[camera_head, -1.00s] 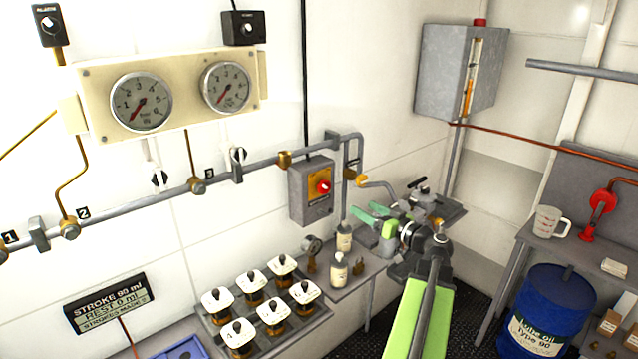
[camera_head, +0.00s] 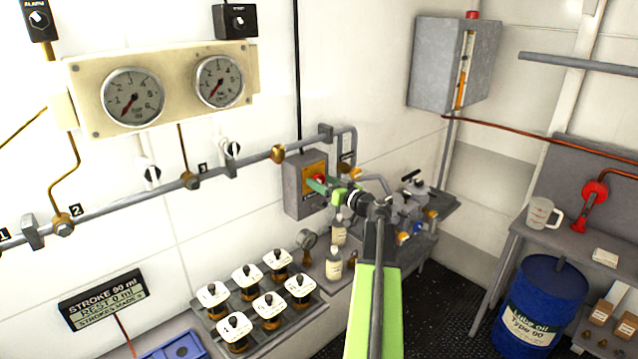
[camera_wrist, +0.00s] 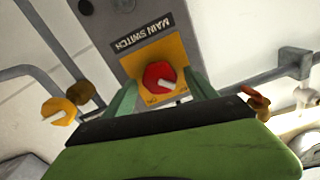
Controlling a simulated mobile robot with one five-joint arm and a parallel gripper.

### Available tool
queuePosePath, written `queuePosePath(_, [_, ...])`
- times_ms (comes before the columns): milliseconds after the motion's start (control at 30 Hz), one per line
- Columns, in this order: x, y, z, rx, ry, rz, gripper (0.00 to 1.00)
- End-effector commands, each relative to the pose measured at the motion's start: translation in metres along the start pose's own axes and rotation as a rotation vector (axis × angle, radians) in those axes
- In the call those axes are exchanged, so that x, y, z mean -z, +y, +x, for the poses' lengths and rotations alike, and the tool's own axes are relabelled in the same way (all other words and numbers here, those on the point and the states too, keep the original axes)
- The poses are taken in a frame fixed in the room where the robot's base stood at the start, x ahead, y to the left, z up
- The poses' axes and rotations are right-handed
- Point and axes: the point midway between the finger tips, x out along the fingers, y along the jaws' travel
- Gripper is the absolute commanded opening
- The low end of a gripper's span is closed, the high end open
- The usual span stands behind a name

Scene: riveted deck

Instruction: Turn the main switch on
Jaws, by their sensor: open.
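The main switch is a red rotary knob (camera_wrist: 159,77) with a white pointer on a yellow plate, on a grey box (camera_head: 293,193) fixed to the wall. The wrist view shows the "MAIN SWITCH" label above the knob, and the white pointer aims to the lower right. My gripper (camera_head: 324,188) is at the front of the box. In the wrist view my gripper (camera_wrist: 162,98) has its two green fingers apart, one on each side of the knob. I cannot tell whether they touch it. In the head view the fingers partly cover the knob.
A pipe with a yellow-handled valve (camera_wrist: 58,111) runs beside the box. Below are bottles (camera_head: 334,264) and a rack of several white-topped jars (camera_head: 247,277). A gauge panel (camera_head: 160,88) hangs at upper left. A blue oil drum (camera_head: 543,305) stands at right.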

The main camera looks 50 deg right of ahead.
Motion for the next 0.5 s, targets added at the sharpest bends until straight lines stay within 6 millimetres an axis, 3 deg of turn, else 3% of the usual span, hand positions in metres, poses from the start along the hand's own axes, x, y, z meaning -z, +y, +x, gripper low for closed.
queuePosePath(133, [0.0002, 0.0008, 0.0103, -0.001, 0.0, 0.0, 0.66])
queuePosePath(367, [0.0001, 0.0005, 0.0108, -0.002, 0.0, 0.0, 0.66])
queuePosePath(500, [0.0001, 0.0007, 0.0105, -0.002, 0.0, 0.0, 0.52])
